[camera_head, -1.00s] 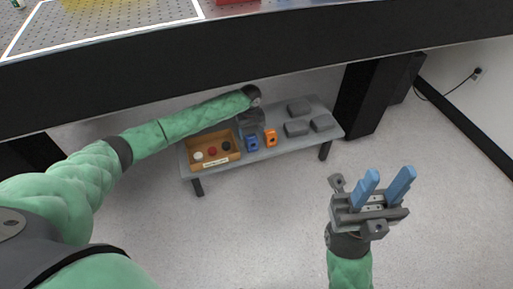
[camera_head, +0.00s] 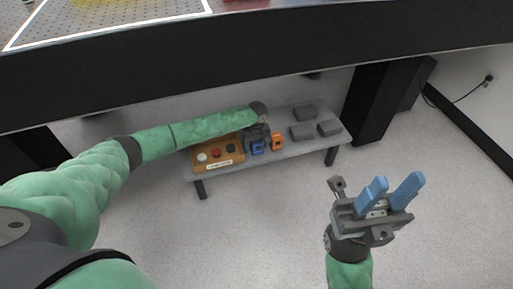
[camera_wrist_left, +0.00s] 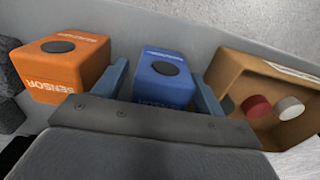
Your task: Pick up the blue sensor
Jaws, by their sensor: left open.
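The blue sensor (camera_head: 257,148) is a small box on the low grey bench. In the left wrist view the blue sensor (camera_wrist_left: 166,72) shows a dark round disc on its top. My left gripper (camera_wrist_left: 164,86) is open, with one blue finger on each side of the blue sensor; whether they touch it I cannot tell. In the head view the left gripper (camera_head: 261,140) is partly hidden over the bench. An orange sensor (camera_head: 277,142) stands beside the blue one, also in the wrist view (camera_wrist_left: 64,66). My right gripper (camera_head: 392,189) is open and empty over the floor.
A wooden tray (camera_wrist_left: 232,70) with white, red and dark round pieces is beside the blue sensor. Several dark grey blocks (camera_head: 302,131) lie at the bench's right.

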